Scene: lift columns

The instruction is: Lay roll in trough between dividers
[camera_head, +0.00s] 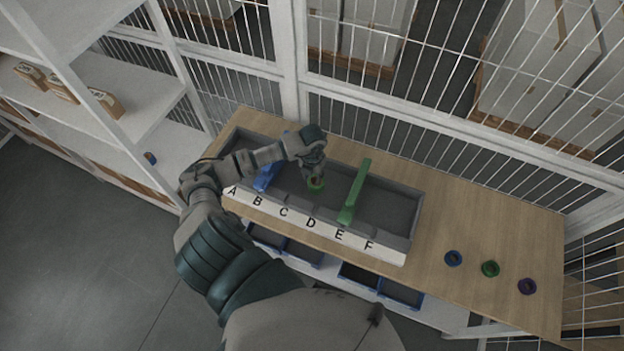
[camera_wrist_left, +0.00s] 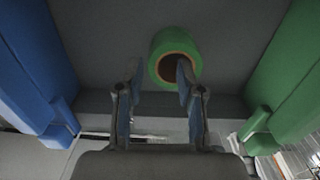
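A green roll (camera_wrist_left: 160,46) with a brown core rests on the grey floor of the trough (camera_head: 394,207), between the blue divider (camera_head: 268,177) and the green divider (camera_head: 355,190). Its open hole faces the wrist camera. The roll also shows under my gripper in the head view (camera_head: 316,187). The blue divider (camera_wrist_left: 30,70) and green divider (camera_wrist_left: 285,90) flank it in the left wrist view. My left gripper (camera_wrist_left: 158,78) is open and empty just above the roll. One finger overlaps the roll's hole; whether it touches cannot be told. My right gripper is out of view.
The trough's front lip carries letters A to F. Blue bins (camera_head: 359,275) sit below. Wire fencing stands behind; shelves stand left.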

